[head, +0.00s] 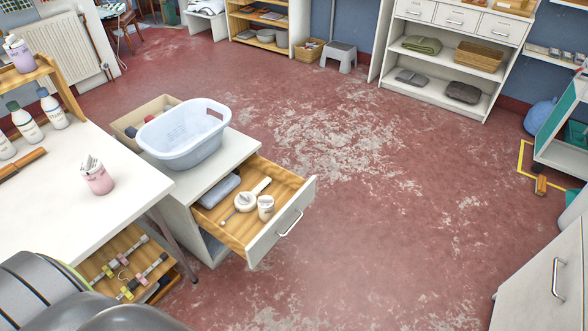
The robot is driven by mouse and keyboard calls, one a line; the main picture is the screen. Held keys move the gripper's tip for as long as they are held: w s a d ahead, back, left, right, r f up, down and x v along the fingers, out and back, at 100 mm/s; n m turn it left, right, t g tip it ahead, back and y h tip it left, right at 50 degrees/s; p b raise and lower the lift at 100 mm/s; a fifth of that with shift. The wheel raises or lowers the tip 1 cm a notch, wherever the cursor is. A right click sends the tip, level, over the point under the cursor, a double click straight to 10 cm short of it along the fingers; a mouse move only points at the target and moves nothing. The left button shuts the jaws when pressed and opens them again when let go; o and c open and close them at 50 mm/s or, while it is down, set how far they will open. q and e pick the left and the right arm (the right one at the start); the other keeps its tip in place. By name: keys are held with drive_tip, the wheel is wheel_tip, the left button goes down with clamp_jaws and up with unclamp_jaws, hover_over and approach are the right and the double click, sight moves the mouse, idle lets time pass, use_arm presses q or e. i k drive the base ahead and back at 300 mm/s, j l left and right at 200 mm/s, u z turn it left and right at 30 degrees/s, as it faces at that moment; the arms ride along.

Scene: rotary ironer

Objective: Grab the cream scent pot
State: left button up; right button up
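A small cream-white pot (266,210), which looks like the cream scent pot, stands upright in the open drawer (289,179) of the white cabinet. It is near the drawer's front right part, close to the drawer front. A white round item with a handle (246,202) lies just to its left, close beside it; whether they touch I cannot tell. Neither of my grippers is in view. Rounded grey parts at the bottom left look like mine.
A pale blue basin (184,134) sits on the cabinet top. A grey-blue item (221,191) lies at the drawer's left. A pink pot (97,178) stands on the white table (62,205). Open red floor (370,240) lies right of the drawer.

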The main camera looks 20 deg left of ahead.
sight(266, 216)
drive_tip(key=u, duration=0.9)
